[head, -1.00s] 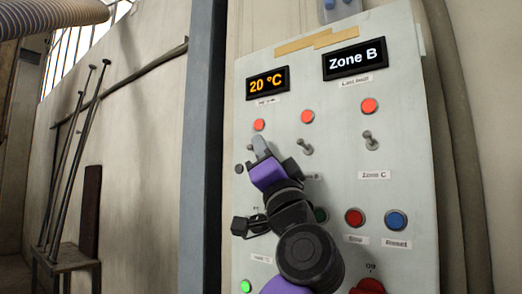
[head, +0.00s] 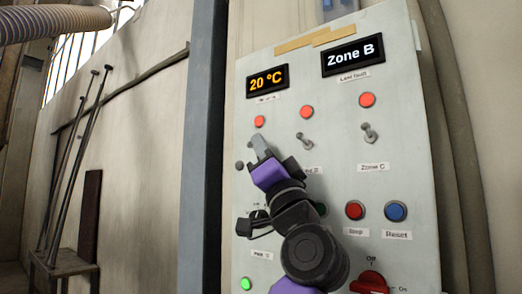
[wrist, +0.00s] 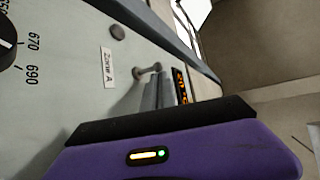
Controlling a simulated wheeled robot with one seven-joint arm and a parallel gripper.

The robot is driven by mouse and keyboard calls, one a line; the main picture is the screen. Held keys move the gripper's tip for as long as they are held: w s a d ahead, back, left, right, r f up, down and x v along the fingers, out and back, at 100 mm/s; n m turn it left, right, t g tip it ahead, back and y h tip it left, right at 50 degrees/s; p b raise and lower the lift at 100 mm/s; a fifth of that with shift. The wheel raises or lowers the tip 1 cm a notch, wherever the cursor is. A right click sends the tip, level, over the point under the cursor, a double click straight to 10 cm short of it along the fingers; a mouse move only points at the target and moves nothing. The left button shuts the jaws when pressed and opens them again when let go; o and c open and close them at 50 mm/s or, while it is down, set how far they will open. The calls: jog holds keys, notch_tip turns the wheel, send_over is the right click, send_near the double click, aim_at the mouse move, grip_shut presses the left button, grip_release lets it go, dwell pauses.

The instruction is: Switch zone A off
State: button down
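The zone A toggle switch (wrist: 150,72) is a small metal lever on the grey panel, beside the "Zone A" label (wrist: 108,67) in the wrist view. In the head view my gripper covers it. My gripper (head: 259,145) is at the panel's left side, just below the left red lamp (head: 259,121). Its grey fingers (wrist: 163,94) look close together, with their tips right by the lever. I cannot tell whether they touch it. No object shows between them.
The toggles for zone B (head: 305,141) and zone C (head: 370,133) sit to the right, under lit red lamps. Lower are a red Stop button (head: 355,210), a blue Reset button (head: 396,211) and a red rotary knob (head: 371,283).

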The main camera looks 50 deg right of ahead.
jog(key=shift+w+f+b, duration=0.1)
jog(key=shift+f+b, duration=0.4)
jog(key=shift+f, duration=0.05)
jog(key=b+v, duration=0.2)
jog(key=v, duration=0.5)
jog(key=shift+s+f, duration=0.25)
jog(key=shift+s, duration=0.05)
jog(key=shift+a, duration=0.1)
